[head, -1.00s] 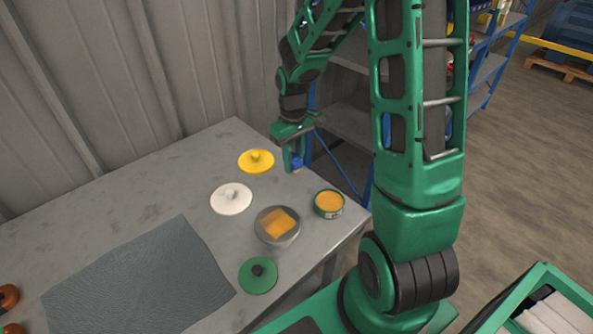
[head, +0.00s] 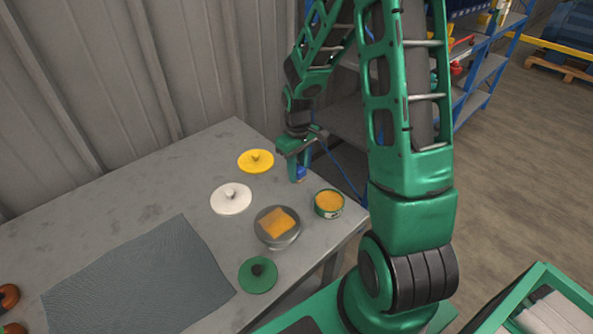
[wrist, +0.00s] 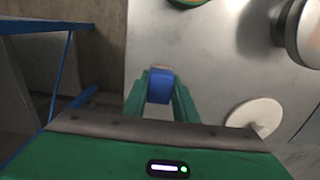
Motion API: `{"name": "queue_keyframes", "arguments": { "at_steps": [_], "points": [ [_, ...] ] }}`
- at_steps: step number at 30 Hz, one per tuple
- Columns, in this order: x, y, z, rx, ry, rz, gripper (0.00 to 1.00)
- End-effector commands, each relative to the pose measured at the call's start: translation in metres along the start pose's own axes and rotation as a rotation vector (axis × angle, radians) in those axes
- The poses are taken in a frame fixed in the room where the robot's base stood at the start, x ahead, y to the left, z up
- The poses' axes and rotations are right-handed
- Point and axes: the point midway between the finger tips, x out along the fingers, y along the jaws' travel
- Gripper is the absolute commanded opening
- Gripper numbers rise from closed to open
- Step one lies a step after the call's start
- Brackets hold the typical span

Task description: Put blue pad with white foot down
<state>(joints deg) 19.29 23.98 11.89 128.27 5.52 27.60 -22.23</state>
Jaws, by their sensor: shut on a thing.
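My gripper (head: 299,178) is shut on the blue pad (head: 301,172), which sits between the fingertips near the table's far right edge. The pad also shows in the wrist view (wrist: 160,86) as a blue block between the two green fingers. Its white foot is hard to make out; only a pale strip shows at its far edge in the wrist view. I cannot tell whether the pad touches the grey table (head: 130,165) or hangs just above it.
Near the gripper are a yellow lid (head: 256,161), a white lid (head: 231,199), a green-rimmed tin (head: 329,203), a metal dish with an orange cloth (head: 278,222) and a green lid (head: 258,274). A dark mat (head: 135,285) covers the front left. Bare table lies around the gripper.

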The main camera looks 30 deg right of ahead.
Motion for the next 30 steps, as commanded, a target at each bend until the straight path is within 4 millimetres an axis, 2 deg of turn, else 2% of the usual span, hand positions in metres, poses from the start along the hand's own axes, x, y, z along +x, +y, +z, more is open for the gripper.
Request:
{"name": "queue_keyframes", "arguments": {
  "at_steps": [5, 6, 8, 24, 27, 30],
  "points": [
    [0.007, 0.000, 0.001, 0.001, -0.003, -0.001, 0.00],
    [0.007, 0.001, 0.001, 0.002, -0.003, -0.001, 0.33],
    [0.008, 0.001, 0.001, 0.002, -0.004, -0.002, 0.45],
    [0.011, -0.004, 0.000, -0.007, -0.012, -0.012, 0.45],
    [0.005, -0.005, 0.000, -0.008, -0.011, -0.012, 0.45],
    [-0.009, -0.005, 0.000, -0.009, -0.007, -0.010, 0.45]
  ]
}}
